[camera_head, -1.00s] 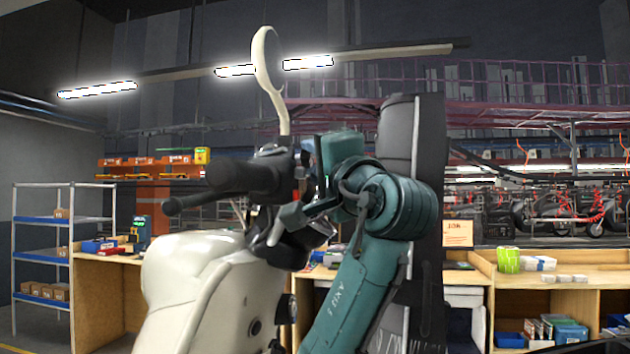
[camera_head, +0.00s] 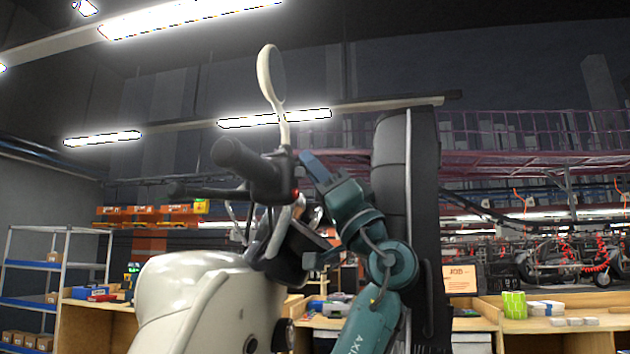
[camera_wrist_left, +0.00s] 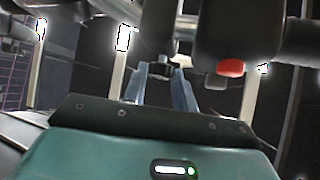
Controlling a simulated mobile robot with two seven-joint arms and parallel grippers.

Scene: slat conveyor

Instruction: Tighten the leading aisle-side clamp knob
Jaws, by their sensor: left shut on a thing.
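My left gripper (camera_head: 316,172) is beside the scooter's right-hand handlebar end, close to the switch housing with a red button. In the left wrist view its two blue-grey fingers (camera_wrist_left: 168,84) close in on a small dark part (camera_wrist_left: 160,69). The frames do not show clearly whether this part is a clamp knob. No other clamp knob can be made out, and the scooter's lower part and the conveyor are out of the picture. My right gripper is not in view.
The cream scooter body (camera_head: 205,300) fills the lower left, with a handlebar grip (camera_head: 240,158) and a round mirror (camera_head: 268,80) rising from it. The red button (camera_wrist_left: 231,68) is close to my fingers. A shelf rack (camera_head: 62,270) and workbenches stand behind.

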